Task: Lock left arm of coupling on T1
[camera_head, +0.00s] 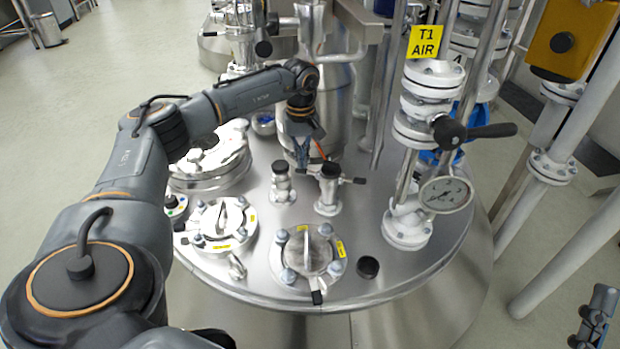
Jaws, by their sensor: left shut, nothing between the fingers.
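A yellow T1 AIR sign (424,41) hangs on the pipework above the round steel vessel lid. A small upright fitting with a black top (329,170), which looks like the coupling, stands on the lid. A dark arm (355,181) sticks out to its right; its left side is close to my gripper and hard to make out. My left gripper (302,162) points down just left of and behind the black top, shut and empty. A thin orange piece (320,149) shows beside its fingers. What seems to be my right gripper (597,318) is partly in view at bottom right; its fingers are unclear.
A second upright fitting (281,184) stands close to the left. Round bolted ports (223,221) and (307,252) lie in front. A white valve with a black handle (492,131) and a gauge (446,194) stand at right. The front lid is clear around a black knob (368,267).

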